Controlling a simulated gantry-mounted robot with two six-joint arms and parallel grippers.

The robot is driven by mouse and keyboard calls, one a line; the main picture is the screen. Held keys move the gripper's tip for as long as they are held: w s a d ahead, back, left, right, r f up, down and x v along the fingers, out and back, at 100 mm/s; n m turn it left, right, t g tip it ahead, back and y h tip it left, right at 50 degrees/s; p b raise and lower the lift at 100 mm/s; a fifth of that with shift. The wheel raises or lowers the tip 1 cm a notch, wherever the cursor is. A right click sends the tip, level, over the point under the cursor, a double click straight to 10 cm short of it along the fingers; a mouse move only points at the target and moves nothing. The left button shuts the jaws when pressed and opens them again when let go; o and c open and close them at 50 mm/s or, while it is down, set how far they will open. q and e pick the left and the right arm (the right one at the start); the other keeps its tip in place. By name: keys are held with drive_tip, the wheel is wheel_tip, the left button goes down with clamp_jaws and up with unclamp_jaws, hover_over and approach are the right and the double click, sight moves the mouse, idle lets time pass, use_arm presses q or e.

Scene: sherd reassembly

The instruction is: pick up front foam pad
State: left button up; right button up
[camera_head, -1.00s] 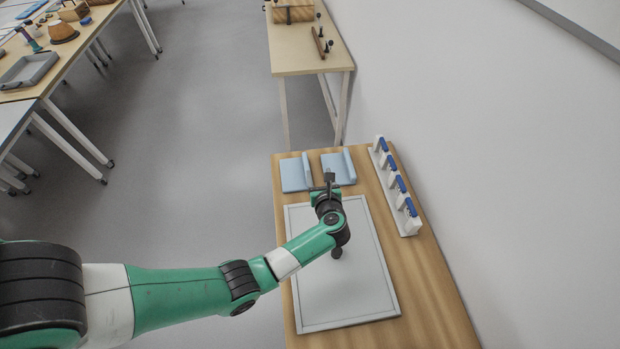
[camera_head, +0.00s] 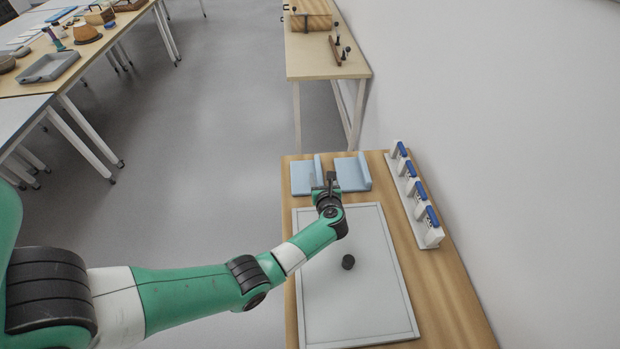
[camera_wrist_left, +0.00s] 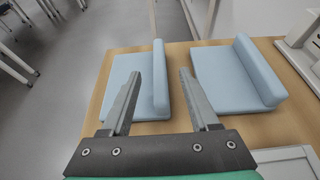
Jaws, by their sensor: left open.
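Two light-blue foam pads lie side by side at the far end of the wooden table, each with a raised strip along its right side. The left pad (camera_head: 303,178) also shows in the left wrist view (camera_wrist_left: 130,72), as does the right pad (camera_head: 352,172) in the left wrist view (camera_wrist_left: 228,80). I cannot tell which is the front one. My left gripper (camera_head: 326,180) is open and empty by the left pad's raised strip. In the left wrist view its fingers (camera_wrist_left: 158,78) appear either side of that strip; contact is unclear. My right gripper is not in view.
A pale framed board (camera_head: 385,290) lies on the table in front of the pads, with a small dark round object (camera_head: 348,262) on it. A white rack with blue-topped pieces (camera_head: 420,205) stands along the right edge, near the wall.

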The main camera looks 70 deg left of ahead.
sight(319, 169)
use_arm(q)
drive_tip(key=b+x, duration=0.2)
drive_tip(key=x, duration=0.2)
drive_tip(key=shift+a+f, duration=0.15)
drive_tip(key=shift+f, duration=0.1)
drive_tip(key=shift+r, duration=0.1)
drive_tip(key=shift+c, duration=0.3)
clamp_jaws()
